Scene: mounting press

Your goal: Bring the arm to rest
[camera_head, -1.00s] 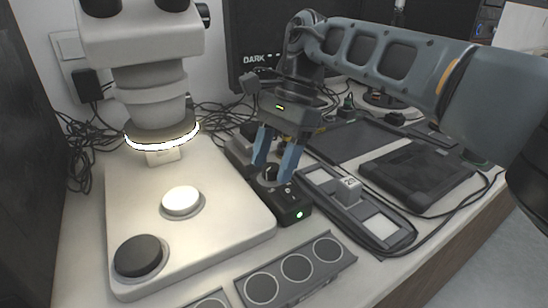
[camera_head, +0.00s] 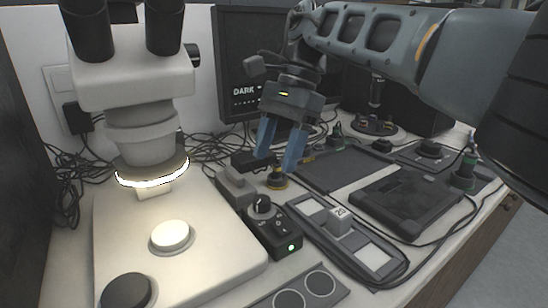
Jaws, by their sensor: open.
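My gripper (camera_head: 277,165) hangs above the bench, pointing down with its two blue fingers apart. It is open, with nothing seen between the fingers. It is above and behind the small black control box (camera_head: 275,228), which has a round knob (camera_head: 262,205) and a lit green light. The fingers look clear of the knob. A small brass-coloured item (camera_head: 277,180) shows behind the fingertips. My arm reaches in from the upper right.
A white microscope (camera_head: 140,130) with a lit ring stands on the left. A tray with pale pads and a block marked 20 (camera_head: 340,221) lies to the right, beside a black case (camera_head: 405,200). A monitor (camera_head: 240,70) stands behind; cables lie around.

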